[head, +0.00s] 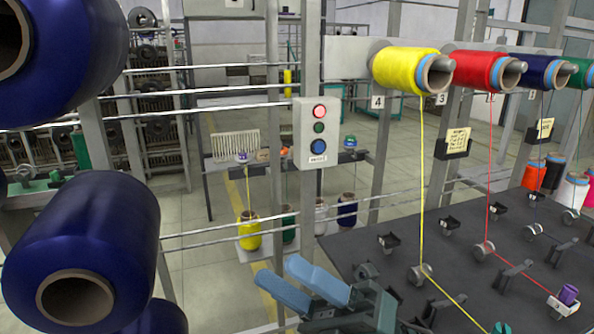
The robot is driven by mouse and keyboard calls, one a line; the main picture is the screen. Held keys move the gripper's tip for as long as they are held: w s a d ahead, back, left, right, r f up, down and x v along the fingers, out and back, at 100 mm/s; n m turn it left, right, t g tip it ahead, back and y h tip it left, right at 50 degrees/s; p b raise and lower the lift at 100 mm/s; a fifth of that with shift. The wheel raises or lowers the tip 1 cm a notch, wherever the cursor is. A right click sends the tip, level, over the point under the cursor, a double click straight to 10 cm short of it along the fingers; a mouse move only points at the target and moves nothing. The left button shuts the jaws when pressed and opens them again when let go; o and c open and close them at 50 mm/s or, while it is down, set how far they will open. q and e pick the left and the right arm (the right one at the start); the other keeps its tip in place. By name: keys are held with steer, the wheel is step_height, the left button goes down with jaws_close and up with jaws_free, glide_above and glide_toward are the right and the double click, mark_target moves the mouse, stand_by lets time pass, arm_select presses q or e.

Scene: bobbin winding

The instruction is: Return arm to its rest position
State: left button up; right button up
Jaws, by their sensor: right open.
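My right gripper (278,272) is at the bottom middle of the head view, with two blue fingers apart and nothing between them. It points up and to the left, in front of the left edge of the dark machine table (352,240). My left gripper is not in view. A yellow bobbin (404,68), a red bobbin (478,68) and a blue bobbin (540,72) sit on the upper rail at right. A yellow thread (421,170) and a red thread (488,170) run down from them to the table.
Large dark blue spools (90,240) fill the left side. A grey post carries a button box (318,134). Behind the gripper, a yellow spool (249,232) and others stand on low white trays. Small guides and rollers (421,273) stand on the table.

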steer(key=w+d+f+m+t+h, duration=0.35)
steer(key=f+m+t+h, duration=0.55)
steer(key=m, duration=0.6)
steer(key=w+d+f+m+t+h, duration=0.2)
steer(key=d+f+m+t+h, duration=0.45)
steer(key=f+m, duration=0.65)
arm_select(q)
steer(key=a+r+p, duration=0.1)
steer(key=p, duration=0.2)
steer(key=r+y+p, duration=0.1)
steer(key=p, duration=0.2)
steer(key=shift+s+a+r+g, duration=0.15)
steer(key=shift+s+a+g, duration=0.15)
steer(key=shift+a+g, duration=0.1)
arm_select(e)
steer(key=s+d+f+m+g+h, duration=0.4)
steer(key=s+f+m+g+h, duration=0.2)
steer(key=s+f+m, duration=0.3)
step_height(320, 180, down, 2)
steer(key=shift+s+d+f+h, duration=0.1)
steer(key=shift+s+d+h, duration=0.4)
steer(key=shift+s, duration=0.35)
steer(key=shift+a, duration=0.15)
